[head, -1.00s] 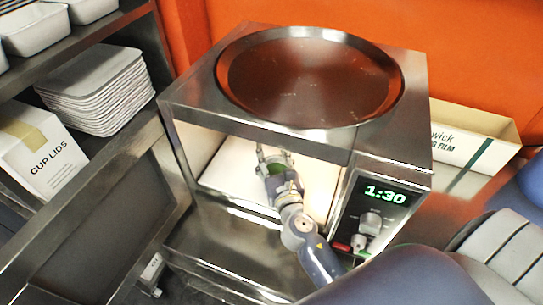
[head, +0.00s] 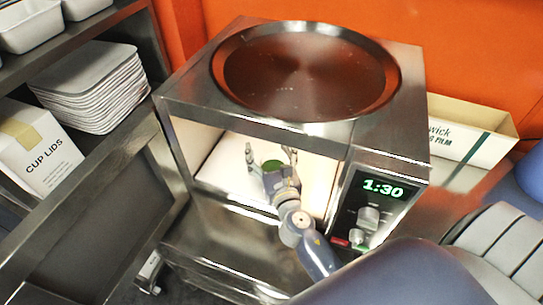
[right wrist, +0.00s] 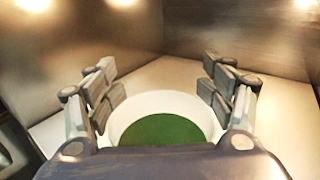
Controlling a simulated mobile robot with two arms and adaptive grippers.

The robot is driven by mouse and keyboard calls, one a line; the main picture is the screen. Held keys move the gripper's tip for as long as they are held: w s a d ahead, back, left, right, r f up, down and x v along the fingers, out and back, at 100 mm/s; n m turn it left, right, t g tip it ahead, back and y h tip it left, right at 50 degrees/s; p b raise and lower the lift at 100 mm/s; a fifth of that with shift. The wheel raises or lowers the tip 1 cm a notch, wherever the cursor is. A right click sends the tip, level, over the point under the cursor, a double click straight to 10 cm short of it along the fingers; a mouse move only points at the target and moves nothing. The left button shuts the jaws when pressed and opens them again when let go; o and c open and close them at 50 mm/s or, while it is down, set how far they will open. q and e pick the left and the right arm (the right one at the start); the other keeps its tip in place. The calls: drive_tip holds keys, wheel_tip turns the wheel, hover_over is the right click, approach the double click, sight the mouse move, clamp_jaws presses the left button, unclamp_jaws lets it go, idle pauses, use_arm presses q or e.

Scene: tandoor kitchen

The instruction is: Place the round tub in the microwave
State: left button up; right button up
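The round tub, white with a green content or top, is inside the lit microwave (head: 390,135). It shows as a green patch (head: 272,165) in the head view and low in the middle of the right wrist view (right wrist: 158,128). It appears upright on the pale microwave floor. My right gripper (head: 271,160) reaches in through the front opening. Its fingers are spread on either side of the tub, and gaps show beside the rim in the right wrist view. The lower part of the tub is hidden by the gripper. My left gripper is not in view.
The microwave door (head: 95,225) stands open to the left. A round dark pan (head: 305,75) sits on top of the microwave. Stacked trays (head: 95,85) and a cup lids box (head: 38,150) are at left. A film box (head: 470,135) is at right.

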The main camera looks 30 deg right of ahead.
drive_tip(key=shift+s+a, duration=0.1)
drive_tip(key=shift+s, duration=0.2)
drive_tip(key=b+v, duration=0.4)
drive_tip(key=v, duration=0.6)
drive_tip(key=shift+s, duration=0.1)
drive_tip(key=shift+s+a+r+b, duration=0.2)
drive_tip(key=shift+s+b, duration=0.1)
drive_tip(key=shift+s, duration=0.3)
